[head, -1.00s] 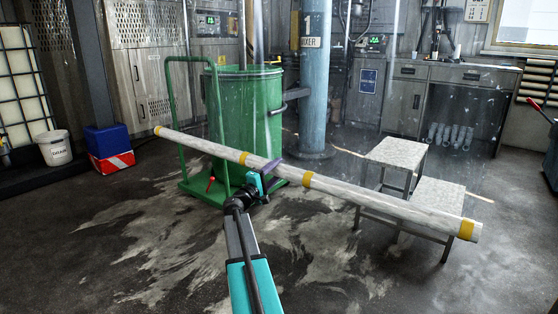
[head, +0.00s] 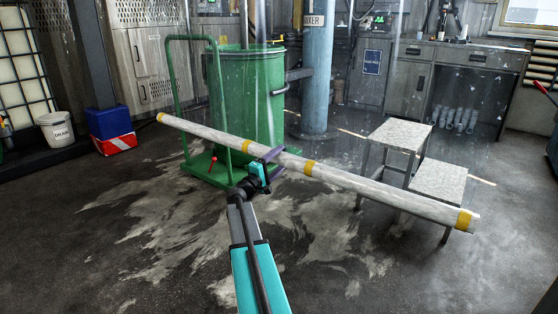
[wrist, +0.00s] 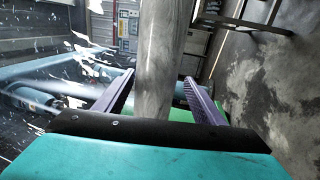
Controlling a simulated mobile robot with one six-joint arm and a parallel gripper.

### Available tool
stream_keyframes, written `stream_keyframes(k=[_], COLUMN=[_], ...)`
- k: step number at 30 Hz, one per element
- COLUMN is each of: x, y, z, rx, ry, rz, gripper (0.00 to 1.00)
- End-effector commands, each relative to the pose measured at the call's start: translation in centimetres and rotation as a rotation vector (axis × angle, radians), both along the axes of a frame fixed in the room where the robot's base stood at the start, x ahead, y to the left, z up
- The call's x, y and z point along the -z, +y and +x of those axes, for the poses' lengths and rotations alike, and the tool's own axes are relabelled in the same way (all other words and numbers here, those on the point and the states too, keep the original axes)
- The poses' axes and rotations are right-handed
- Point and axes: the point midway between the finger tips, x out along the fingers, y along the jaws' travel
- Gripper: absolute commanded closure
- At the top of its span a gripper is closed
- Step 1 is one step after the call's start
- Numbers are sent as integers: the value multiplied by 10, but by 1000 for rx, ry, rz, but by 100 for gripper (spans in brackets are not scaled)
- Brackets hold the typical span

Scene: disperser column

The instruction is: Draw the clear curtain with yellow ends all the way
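A long pale grey roll (head: 380,187) with yellow bands at both ends and near the middle hangs slanted in the air, lower at the right. A clear sheet, seemingly the curtain, shows faintly as pale vertical edges and white scuffs, also in the wrist view (wrist: 87,48). I see no yellow ends on that sheet.
A green drum on a wheeled trolley (head: 245,105) stands behind the roll's left half. A blue-grey column (head: 318,80) is behind it. A step stool (head: 437,180) stands behind the roll's right half. A white bucket (head: 56,129) and blue-red box (head: 111,130) are at left. The near floor is clear.

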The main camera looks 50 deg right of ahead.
Motion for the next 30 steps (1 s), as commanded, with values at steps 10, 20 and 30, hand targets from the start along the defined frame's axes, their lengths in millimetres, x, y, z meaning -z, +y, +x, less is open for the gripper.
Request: stream_keyframes(k=[10,20,30], x=[-2,5,17], y=[8,50,104], z=[1,0,1], rx=[-2,-4,-3], ry=[1,2,2], rz=[-2,-1,0], gripper=[37,37,37])
